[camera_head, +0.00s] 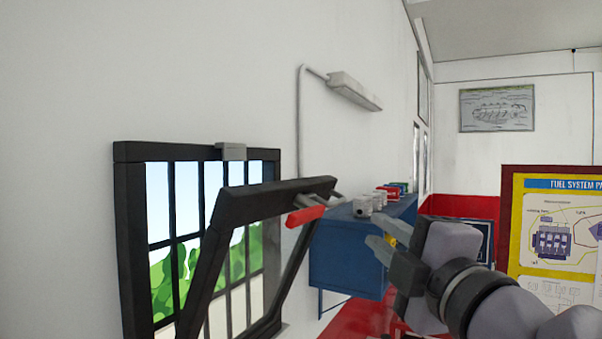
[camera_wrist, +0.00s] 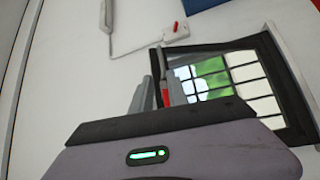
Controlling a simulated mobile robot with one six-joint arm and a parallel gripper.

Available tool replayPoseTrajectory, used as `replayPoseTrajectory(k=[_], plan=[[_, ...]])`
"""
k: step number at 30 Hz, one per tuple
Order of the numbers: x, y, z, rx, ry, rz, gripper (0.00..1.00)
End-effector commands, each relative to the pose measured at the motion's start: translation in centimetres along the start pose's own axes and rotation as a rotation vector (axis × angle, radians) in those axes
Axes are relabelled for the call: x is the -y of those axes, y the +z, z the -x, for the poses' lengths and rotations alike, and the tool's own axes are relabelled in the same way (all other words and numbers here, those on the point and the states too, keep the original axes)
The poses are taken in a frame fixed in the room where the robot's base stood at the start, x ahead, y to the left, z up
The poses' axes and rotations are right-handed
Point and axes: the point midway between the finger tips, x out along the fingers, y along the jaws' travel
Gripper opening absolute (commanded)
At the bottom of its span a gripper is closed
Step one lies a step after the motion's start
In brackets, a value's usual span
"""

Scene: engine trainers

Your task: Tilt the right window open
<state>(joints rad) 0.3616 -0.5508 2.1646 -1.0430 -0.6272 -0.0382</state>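The window is a black-barred frame (camera_head: 130,240) in the white wall at the left of the head view. Its black sash (camera_head: 250,203) leans out from the wall at the top, tilted into the room. A red handle (camera_head: 305,215) sits on the sash's top bar near its right end. My gripper (camera_head: 370,228) is to the right of the handle, with its fingers apart and nothing held. A gap shows between fingers and handle in the head view. In the wrist view, the red handle (camera_wrist: 165,97) shows near the fingers (camera_wrist: 158,80), with the window frame (camera_wrist: 290,85) beyond.
A blue wall cabinet (camera_head: 350,255) with small boxes on top stands right of the window, behind my gripper. A grey lamp (camera_head: 354,90) and pipe are on the wall above.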

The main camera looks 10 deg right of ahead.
Motion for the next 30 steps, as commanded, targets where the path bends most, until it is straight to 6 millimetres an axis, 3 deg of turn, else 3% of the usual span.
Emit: replayPoseTrajectory(k=[4,12,18,24,30], plan=[[0.7,-0.1,-2.7,-0.007,-0.004,-0.001,0.2],[0.6,-0.1,-10.5,-0.004,-0.003,-0.003,0.2],[0.5,0.0,-14.6,-0.001,-0.002,-0.004,0.2],[0.4,0.0,-16.7,-0.001,-0.001,-0.003,0.2],[0.4,0.0,-17.1,0.0,0.0,-0.003,0.2]])
